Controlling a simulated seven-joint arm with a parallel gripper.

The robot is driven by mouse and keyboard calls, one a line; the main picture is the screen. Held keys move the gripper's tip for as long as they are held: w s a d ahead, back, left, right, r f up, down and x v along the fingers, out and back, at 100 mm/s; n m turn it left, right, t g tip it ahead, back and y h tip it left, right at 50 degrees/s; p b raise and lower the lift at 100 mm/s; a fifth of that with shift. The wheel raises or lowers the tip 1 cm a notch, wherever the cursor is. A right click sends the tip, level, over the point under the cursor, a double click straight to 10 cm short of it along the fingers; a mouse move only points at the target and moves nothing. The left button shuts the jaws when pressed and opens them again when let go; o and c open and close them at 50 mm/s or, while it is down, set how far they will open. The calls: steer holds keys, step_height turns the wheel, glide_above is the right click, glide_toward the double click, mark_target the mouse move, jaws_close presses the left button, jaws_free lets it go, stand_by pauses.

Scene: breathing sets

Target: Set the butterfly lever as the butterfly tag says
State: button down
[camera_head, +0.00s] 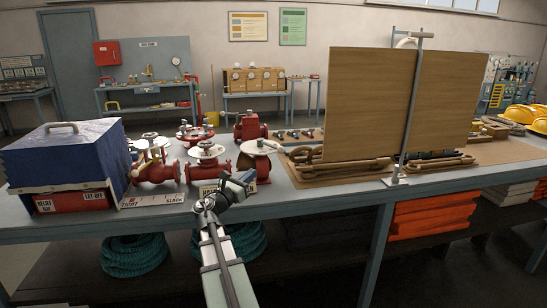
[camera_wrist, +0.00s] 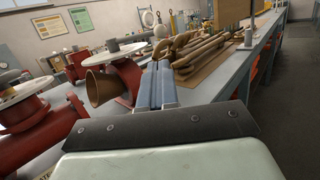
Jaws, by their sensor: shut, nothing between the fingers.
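My gripper (camera_head: 238,184) is shut and empty, low over the front of the bench before the red valves. In the wrist view its fingers (camera_wrist: 158,82) are together and point along the bench. A red valve with a white disc on top and a brown flared mouth (camera_head: 259,163) stands just behind it; the mouth also shows left of the fingers in the wrist view (camera_wrist: 104,88). Another red valve with a white disc (camera_head: 207,152) stands to its left. A white tag (camera_head: 208,189) there is partly hidden by my gripper. I cannot make out which part is the butterfly lever or its tag.
A blue cover (camera_head: 62,152) sits over a red box (camera_head: 72,201) lettered "RELIEF" and "LET-OFF". A white strip (camera_head: 152,200) reads "TIGHT" and "SLACK". A tall brown board (camera_head: 365,100) on a grey stand (camera_head: 412,110) rises at right. Brown pipe-like pieces (camera_head: 345,168) lie below it.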

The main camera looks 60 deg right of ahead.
mark_target(281, 152)
steer(key=d+r, duration=0.1)
steer(key=d, duration=0.8)
steer(key=s+d+r, duration=0.1)
steer(key=d, duration=0.3)
steer(key=shift+d+r, duration=0.35)
steer(key=shift+d+n, duration=0.1)
steer(key=shift+n, duration=0.2)
steer(key=shift+s+d+n+t, duration=0.3)
steer(key=shift+d+n+t, duration=0.2)
steer(key=shift+t, duration=0.3)
steer(key=shift+s+d+n+t, duration=0.3)
steer(key=shift+d+n+t, duration=0.15)
steer(key=shift+t, duration=0.35)
steer(key=d+n+t, duration=0.1)
steer(key=d+t, duration=0.1)
steer(key=d, duration=1)
steer(key=shift+w+d, duration=0.15)
steer(key=shift+w, duration=0.2)
